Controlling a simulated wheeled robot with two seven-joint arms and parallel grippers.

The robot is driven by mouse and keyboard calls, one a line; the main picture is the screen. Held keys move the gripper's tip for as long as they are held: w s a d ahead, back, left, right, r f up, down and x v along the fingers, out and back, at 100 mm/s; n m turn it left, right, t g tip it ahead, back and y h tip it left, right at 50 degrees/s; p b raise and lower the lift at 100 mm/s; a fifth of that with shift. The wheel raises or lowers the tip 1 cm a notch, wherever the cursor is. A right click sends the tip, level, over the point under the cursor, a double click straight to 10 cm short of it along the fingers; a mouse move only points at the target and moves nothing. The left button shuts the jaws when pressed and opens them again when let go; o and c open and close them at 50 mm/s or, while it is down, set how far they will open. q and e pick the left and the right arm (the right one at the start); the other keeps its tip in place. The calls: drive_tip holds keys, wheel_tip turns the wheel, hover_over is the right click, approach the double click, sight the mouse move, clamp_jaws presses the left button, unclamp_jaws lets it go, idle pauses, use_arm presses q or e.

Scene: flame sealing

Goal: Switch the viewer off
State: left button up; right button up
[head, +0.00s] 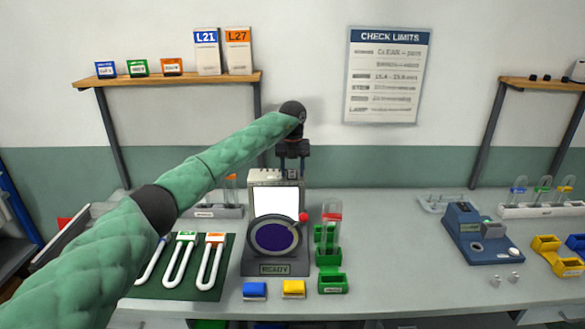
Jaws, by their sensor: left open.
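The viewer (264,224) stands on the bench in the middle of the head view. Its upper panel (274,202) is bright white, and a round dark purple lens (274,237) sits in front of it. A red knob (304,216) is at its right side, and its base plate reads READY. My left gripper (291,170) points down at the top rear of the viewer, open, with nothing seen between its fingers. I cannot tell whether it touches the viewer. My right gripper is out of view.
Green bins (331,283) and a red-topped tube (332,212) stand just right of the viewer. A blue block (255,290) and a yellow block (293,288) lie in front. A green mat (143,292) with bent tubes is left.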

use_arm(q)
drive_tip(key=shift+w+a+f, duration=0.1)
drive_tip(key=shift+w+f, duration=0.1)
drive_tip(key=shift+f, duration=0.15)
drive_tip(key=shift+s+r, duration=0.15)
drive_tip(key=shift+c, duration=1.3)
drive_tip(key=c, duration=0.7)
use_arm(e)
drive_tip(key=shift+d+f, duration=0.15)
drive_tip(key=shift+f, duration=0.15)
use_arm(q)
drive_tip(key=shift+w+g+b, duration=0.25)
drive_tip(key=shift+g+b, duration=0.4)
drive_tip(key=shift+g, duration=0.05)
drive_tip(key=shift+w+r+g+b, duration=0.15)
drive_tip(key=shift+g+b, duration=0.25)
drive_tip(key=shift+g, duration=0.4)
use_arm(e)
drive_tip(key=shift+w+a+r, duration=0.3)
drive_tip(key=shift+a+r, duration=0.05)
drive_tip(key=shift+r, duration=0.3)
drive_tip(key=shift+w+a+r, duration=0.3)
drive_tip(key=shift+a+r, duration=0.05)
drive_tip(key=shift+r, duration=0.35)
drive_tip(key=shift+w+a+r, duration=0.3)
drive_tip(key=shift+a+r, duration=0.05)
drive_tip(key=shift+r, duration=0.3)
